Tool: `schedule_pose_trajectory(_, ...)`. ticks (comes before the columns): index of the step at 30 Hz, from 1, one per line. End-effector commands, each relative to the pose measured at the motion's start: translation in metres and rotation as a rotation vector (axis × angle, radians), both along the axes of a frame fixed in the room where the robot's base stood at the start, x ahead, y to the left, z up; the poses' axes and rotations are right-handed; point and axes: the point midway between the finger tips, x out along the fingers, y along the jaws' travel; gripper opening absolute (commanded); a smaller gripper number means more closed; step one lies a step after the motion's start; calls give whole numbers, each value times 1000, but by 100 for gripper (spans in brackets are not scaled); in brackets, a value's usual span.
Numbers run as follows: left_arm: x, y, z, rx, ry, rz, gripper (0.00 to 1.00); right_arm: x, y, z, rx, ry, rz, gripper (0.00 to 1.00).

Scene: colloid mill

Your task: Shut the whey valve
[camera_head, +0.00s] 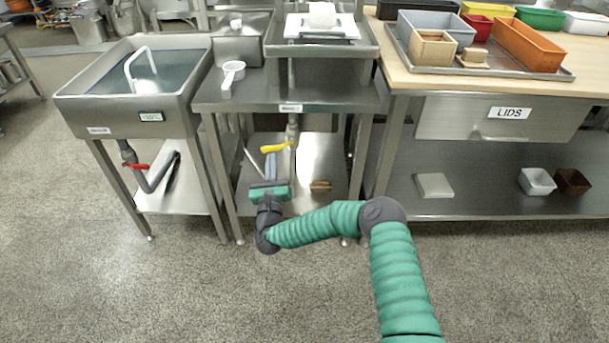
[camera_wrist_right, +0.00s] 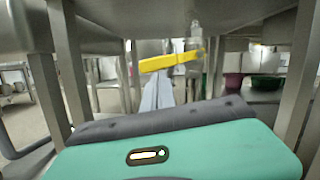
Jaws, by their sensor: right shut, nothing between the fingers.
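A yellow valve handle (camera_head: 276,147) sits on a vertical pipe under the middle steel stand. It points left from the pipe, nearly level. In the right wrist view the yellow handle (camera_wrist_right: 172,61) lies across the picture just above the fingers. My right gripper (camera_head: 270,157) is under the stand's top, just below the handle; its fingers (camera_wrist_right: 158,90) are shut and empty. I cannot tell whether the fingertips touch the handle. A red-handled valve (camera_head: 137,167) is on the drain pipe under the sink at left. The label by the yellow valve is too small to read. My left gripper is out of view.
The stand's legs (camera_head: 357,170) and lower shelf (camera_head: 320,160) surround my right gripper closely. A small brown block (camera_head: 320,186) lies on that shelf. The sink (camera_head: 75,97) is at left. The bench with the LIDS drawer (camera_head: 500,123) is at right. The floor in front is clear.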

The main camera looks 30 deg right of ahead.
Motion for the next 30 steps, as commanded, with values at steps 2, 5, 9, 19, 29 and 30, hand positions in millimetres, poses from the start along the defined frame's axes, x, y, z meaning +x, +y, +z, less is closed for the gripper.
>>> schedule_pose_trajectory(2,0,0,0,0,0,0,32,2,2,3,42,-26,0,0)
schedule_pose_trajectory(5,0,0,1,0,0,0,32,4,3,8,53,-34,1,0)
schedule_pose_trajectory(9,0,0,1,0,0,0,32,5,4,11,50,-32,1,0)
schedule_pose_trajectory(19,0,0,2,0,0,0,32,6,6,14,49,-31,1,0)
schedule_pose_trajectory(29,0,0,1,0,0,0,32,6,6,13,49,-31,1,0)
schedule_pose_trajectory(30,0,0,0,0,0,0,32,6,6,12,49,-31,1,0)
